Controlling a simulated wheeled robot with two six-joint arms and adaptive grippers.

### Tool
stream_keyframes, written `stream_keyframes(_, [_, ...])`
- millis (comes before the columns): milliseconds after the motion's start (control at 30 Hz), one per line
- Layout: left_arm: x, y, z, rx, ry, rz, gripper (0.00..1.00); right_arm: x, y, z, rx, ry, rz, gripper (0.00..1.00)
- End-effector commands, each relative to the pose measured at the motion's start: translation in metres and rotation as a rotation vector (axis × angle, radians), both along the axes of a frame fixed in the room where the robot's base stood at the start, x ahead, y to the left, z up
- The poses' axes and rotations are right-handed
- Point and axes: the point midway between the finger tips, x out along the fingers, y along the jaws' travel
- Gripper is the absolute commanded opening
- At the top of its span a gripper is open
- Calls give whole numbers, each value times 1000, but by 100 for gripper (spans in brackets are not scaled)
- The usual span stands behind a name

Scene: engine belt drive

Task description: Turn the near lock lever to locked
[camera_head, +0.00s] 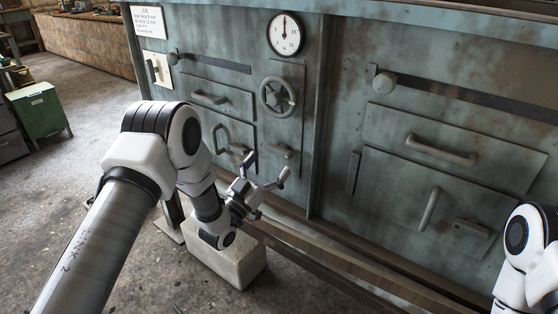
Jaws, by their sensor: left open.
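A worn green-grey metal cabinet front carries several handles and levers. A small lever (281,151) sits below the handwheel, and another short lever (471,228) sits low on the right panel. I cannot tell which of them is the near lock lever, or whether either is locked. A slanted bar handle (428,210) stands left of the right-hand lever. My left gripper (268,167) is open and empty, with its fingers spread in front of the lower left panel, just below the small lever in the picture. I cannot tell whether it touches anything. My right gripper is out of view.
A handwheel (278,97) and a round dial (286,33) are above the left lever. A pale block (225,262) stands on the floor under my left gripper. A rail (335,256) runs along the cabinet's foot. A green box (39,110) stands far left; the floor between is mostly clear.

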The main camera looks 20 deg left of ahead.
Motion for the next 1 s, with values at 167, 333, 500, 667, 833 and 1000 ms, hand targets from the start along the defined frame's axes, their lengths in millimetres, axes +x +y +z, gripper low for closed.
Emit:
stream_keyframes(167, [29, -11, 11, 2, -1, 0, 100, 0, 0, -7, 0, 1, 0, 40])
stream_keyframes(333, [40, -15, 17, 0, 3, 1, 100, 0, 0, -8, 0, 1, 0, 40])
stream_keyframes(500, [41, -15, 17, 0, 4, 1, 100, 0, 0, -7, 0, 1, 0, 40])
stream_keyframes(667, [41, -15, 17, 0, 4, 1, 50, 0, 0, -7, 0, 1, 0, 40])
stream_keyframes(833, [40, -15, 17, 0, 4, 1, 48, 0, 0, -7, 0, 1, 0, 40])
stream_keyframes(1000, [40, -15, 17, -12, 9, 1, 48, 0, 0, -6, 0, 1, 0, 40])
